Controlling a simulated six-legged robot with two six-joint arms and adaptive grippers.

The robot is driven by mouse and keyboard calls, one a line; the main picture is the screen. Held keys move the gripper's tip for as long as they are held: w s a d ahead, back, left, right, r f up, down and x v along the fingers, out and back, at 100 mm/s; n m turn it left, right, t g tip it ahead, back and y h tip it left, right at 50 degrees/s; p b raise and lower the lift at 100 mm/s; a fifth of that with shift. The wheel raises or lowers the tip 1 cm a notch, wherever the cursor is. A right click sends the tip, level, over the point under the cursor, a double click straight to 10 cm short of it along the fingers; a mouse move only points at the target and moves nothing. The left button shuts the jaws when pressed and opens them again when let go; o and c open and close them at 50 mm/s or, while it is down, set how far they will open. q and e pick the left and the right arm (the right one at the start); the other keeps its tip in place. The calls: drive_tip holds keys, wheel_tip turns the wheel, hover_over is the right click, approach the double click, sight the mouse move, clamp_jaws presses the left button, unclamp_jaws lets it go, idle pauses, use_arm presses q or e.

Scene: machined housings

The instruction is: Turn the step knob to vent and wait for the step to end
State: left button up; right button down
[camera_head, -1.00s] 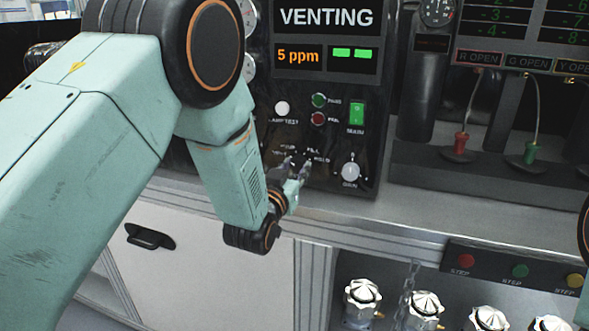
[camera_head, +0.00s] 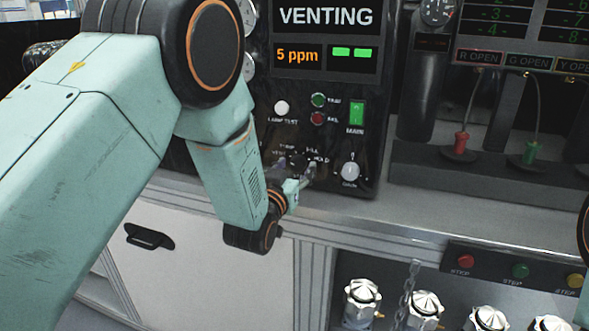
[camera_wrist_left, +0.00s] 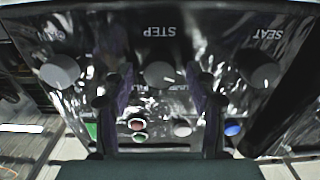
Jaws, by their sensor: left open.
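The step knob (camera_wrist_left: 160,74) is a grey round knob under an upside-down STEP label in the left wrist view. In the head view it is a small dark knob (camera_head: 297,160), partly hidden by my left gripper. My left gripper (camera_head: 293,172) is open at the panel. In the wrist view its two dark fingers (camera_wrist_left: 160,95) stand apart, one on each side of the knob, with gaps showing. Which mark the knob points to is hard to read. The display (camera_head: 325,17) reads VENTING. My right gripper is out of view.
The gain knob (camera_head: 350,171) sits close by on the right, with the lamp test button (camera_head: 282,108) and green main switch (camera_head: 356,113) above. A metal ledge (camera_head: 330,215) runs below the panel.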

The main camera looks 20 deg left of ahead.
use_arm(q)
drive_tip(key=shift+s, duration=0.15)
drive_tip(key=s, duration=1.2)
drive_tip(key=shift+a, duration=0.2)
drive_tip(key=s+a+f+g+b, duration=0.1)
drive_tip(key=s+f+g, duration=0.45)
drive_tip(key=f, duration=0.55)
drive_tip(key=s+a+f+g+b, duration=0.1)
drive_tip(key=s+f+g, duration=0.45)
drive_tip(key=f, duration=0.65)
drive_tip(key=s+f+g+b, duration=0.2)
drive_tip(key=s+f, duration=0.6)
drive_tip(key=s, duration=0.4)
drive_tip(key=s+a+f+g+b, duration=0.1)
drive_tip(key=s+f+g+b, duration=0.1)
drive_tip(key=s+f+g, duration=0.3)
drive_tip(key=s+f, duration=0.3)
drive_tip(key=s, duration=0.4)
drive_tip(key=shift+s+n+y, duration=0.2)
drive_tip(key=shift+n+y, duration=0.1)
